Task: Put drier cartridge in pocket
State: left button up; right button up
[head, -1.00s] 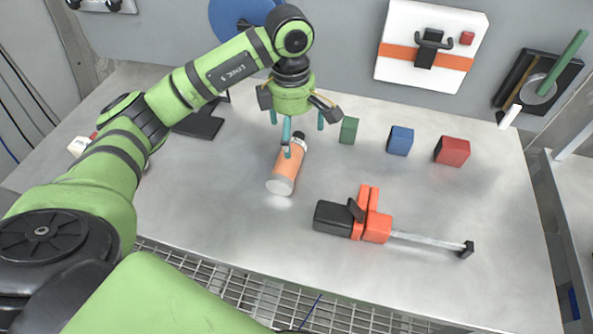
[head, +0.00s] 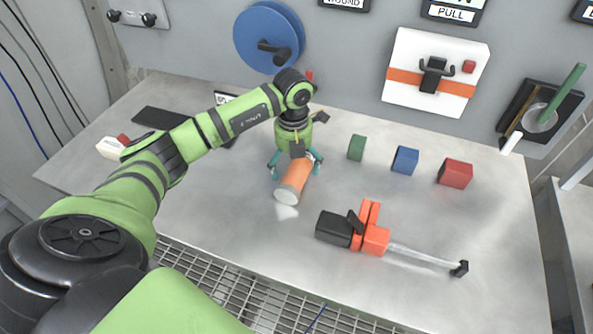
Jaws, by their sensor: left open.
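The drier cartridge, seemingly the orange cylinder (head: 293,183) with a pale end, lies tilted on the steel table, its far end hidden under my left gripper. My left gripper (head: 296,166) is open above that far end, with teal fingers on both sides of it; I cannot tell whether they touch it. I cannot identify the pocket for sure; a dark wall holder (head: 560,101) with a grey ring and a green rod is at the right. My right gripper is not in view.
An orange and black clamp-like tool (head: 372,238) lies in front. Green (head: 356,147), blue (head: 404,160) and red (head: 455,173) blocks stand to the right. A white panel (head: 450,62) and a blue reel (head: 268,37) are on the back wall. A grating (head: 225,280) borders the table's front.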

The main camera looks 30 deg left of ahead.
pick_arm(q)
jog(key=shift+f, duration=1.15)
jog(key=c, duration=1.4)
jog(key=shift+c, duration=0.6)
jog(key=shift+r, duration=0.15)
